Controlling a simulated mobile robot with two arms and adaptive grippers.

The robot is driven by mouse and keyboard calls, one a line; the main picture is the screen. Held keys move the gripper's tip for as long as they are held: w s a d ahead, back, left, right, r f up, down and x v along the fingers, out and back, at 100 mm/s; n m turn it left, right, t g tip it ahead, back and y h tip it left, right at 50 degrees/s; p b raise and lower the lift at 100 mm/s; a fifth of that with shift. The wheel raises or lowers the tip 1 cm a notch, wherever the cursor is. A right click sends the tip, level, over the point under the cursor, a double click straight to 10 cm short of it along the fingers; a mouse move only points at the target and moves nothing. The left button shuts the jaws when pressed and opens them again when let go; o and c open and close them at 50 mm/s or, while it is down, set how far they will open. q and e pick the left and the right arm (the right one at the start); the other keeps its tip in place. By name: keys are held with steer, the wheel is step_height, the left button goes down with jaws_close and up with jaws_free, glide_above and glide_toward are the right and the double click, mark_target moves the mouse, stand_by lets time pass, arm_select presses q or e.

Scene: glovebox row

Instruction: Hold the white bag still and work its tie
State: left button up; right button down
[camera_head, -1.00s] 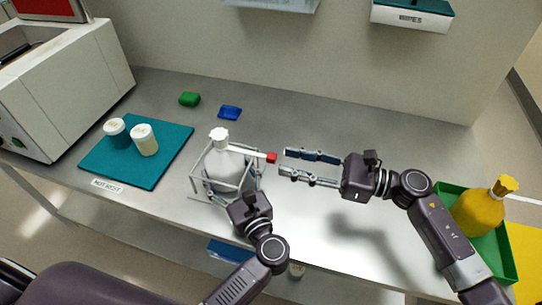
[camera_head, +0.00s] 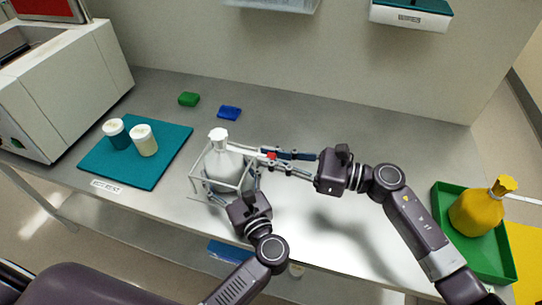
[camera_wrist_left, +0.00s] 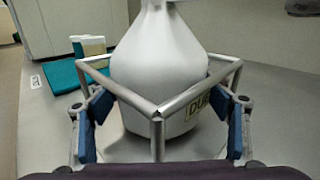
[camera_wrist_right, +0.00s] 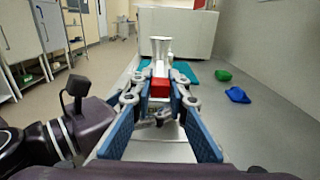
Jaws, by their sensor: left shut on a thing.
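The white bag (camera_head: 221,167), with a tied, flared neck (camera_head: 218,135), stands upright in a grey wire frame (camera_head: 193,183). A pale tie arm with a red end (camera_head: 271,156) sticks out to the right from its neck. My left gripper (camera_wrist_left: 160,112) reaches in from the front, its blue pads shut on the bag's lower sides; the frame's corner partly hides the contact. My right gripper (camera_head: 275,160) is open, its fingers on both sides of the red end. In the right wrist view the red end (camera_wrist_right: 160,88) sits between the fingers, with gaps visible.
A teal mat (camera_head: 98,165) with two white-lidded jars lies left. A yellow bag (camera_head: 476,211) stands in a green tray (camera_head: 445,190) at right. The bench right of the frame is clear.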

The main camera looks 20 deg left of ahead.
mark_target(250, 153)
stand_by(0.3)
steer(key=a, duration=0.5)
steer(key=shift+w+a, duration=0.1)
steer(key=c, duration=1.8)
jaws_free()
steer(key=shift+c, duration=0.2)
steer(key=d, duration=1.2)
arm_select(q)
steer(key=o, duration=1.5)
steer(key=shift+o, duration=0.2)
